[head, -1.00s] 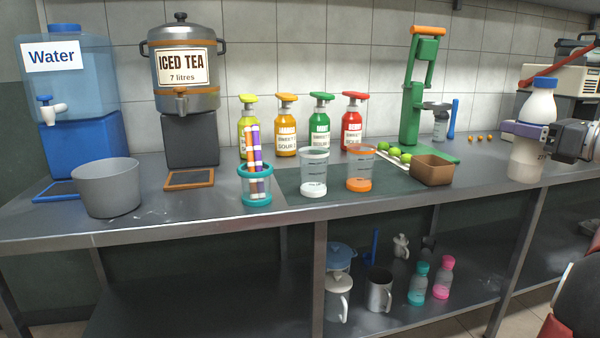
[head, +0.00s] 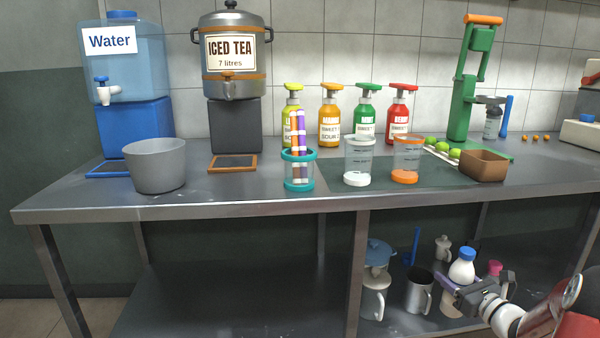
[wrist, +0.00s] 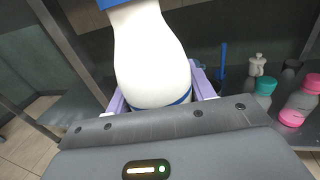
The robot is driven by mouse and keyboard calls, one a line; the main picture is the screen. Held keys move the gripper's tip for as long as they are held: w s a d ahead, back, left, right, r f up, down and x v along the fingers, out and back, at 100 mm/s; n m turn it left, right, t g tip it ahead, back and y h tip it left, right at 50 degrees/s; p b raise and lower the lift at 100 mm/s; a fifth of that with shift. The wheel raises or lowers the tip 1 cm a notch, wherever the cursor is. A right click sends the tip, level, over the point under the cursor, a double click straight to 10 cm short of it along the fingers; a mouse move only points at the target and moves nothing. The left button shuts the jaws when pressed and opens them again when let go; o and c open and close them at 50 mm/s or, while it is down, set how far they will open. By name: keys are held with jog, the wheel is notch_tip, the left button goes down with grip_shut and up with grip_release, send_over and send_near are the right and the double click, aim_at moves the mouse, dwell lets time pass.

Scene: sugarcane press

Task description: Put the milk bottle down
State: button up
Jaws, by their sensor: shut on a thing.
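The milk bottle (head: 462,268) is white with a blue cap and shows at the lower right of the head view. My gripper (head: 464,290) is shut around its body. The bottle is roughly upright and below countertop height, at the lower shelf (head: 250,300). Its base is partly hidden by my gripper, and I cannot tell whether it touches the shelf. In the wrist view the milk bottle (wrist: 150,50) fills the middle, between the purple fingers.
A grey metal mug (head: 419,291) and a white jug (head: 374,298) stand left of the bottle on the shelf. A pink-capped bottle (wrist: 302,100) and a teal-capped bottle (wrist: 264,92) stand to its right in the wrist view. The shelf's left part is bare.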

jog(key=s+a+f+m+h+b, duration=0.1)
jog(key=a+f+m+h, duration=0.1)
jog(key=a+f, duration=0.5)
jog(key=s+a+f+m+h+b, duration=0.1)
jog(key=s+a+f+h, duration=0.1)
jog(key=a+f, duration=0.45)
jog(key=s+a+f+p, duration=0.1)
jog(key=s+a+f, duration=0.2)
jog(key=a, duration=0.3)
jog(key=s+a+f+h+p, duration=0.1)
jog(key=s+a+f+p, duration=0.1)
jog(key=s+a+f, duration=0.1)
jog(key=s+a, duration=0.1)
jog(key=a, duration=0.1)
jog(key=shift+s+a+f+m+t+h, duration=0.3)
jog(key=shift+s+a+f+m+t, duration=0.05)
jog(key=shift+a+m+t, duration=0.05)
